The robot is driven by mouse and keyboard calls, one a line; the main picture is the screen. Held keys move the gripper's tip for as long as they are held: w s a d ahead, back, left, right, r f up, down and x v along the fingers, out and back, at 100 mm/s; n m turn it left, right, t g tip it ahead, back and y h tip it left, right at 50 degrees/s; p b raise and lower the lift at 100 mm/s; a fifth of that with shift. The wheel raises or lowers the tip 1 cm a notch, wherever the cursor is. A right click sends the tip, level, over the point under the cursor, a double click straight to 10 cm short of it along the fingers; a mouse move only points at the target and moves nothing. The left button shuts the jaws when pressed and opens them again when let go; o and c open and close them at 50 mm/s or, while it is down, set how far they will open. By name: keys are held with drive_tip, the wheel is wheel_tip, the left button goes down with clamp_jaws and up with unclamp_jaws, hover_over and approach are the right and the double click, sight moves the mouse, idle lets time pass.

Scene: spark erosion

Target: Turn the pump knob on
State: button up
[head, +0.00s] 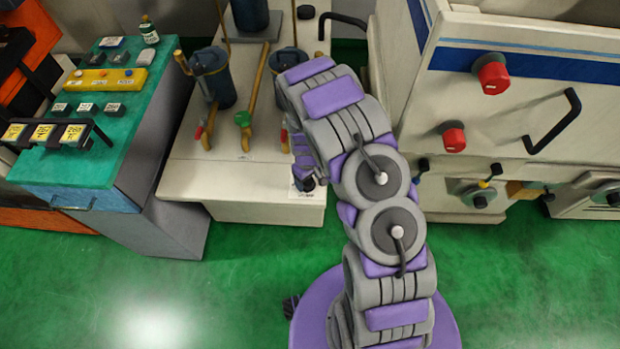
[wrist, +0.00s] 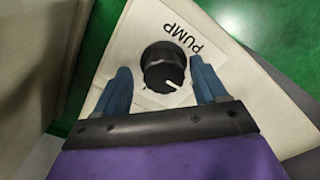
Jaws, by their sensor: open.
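The pump knob (wrist: 165,68) is a round black dial with a white pointer line, on a pale panel (wrist: 118,45) with the word PUMP beside it. In the wrist view the pointer aims toward the lower right. My gripper (wrist: 160,65) is open, with one blue finger at the left of the knob and one at its right. A small gap shows on each side, and I cannot tell how deep the fingers reach.
A green-topped cabinet (head: 105,150) with small labelled blocks stands left. Blue filter housings (head: 213,77) and pipes stand on the bench. A pale machine with red knobs (head: 492,77) and a black handle (head: 552,122) is at right. The green floor (head: 530,290) in front is clear.

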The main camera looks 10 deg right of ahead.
drive_tip(key=shift+a, duration=1.05)
drive_tip(key=d, duration=0.2)
drive_tip(key=shift+d, duration=0.3)
drive_tip(key=c, duration=0.4)
drive_tip(key=shift+c, duration=0.8)
drive_tip(key=shift+a, duration=0.7)
drive_tip(key=c, duration=0.4)
drive_tip(key=shift+d, duration=0.2)
drive_tip(key=shift+c, duration=0.5)
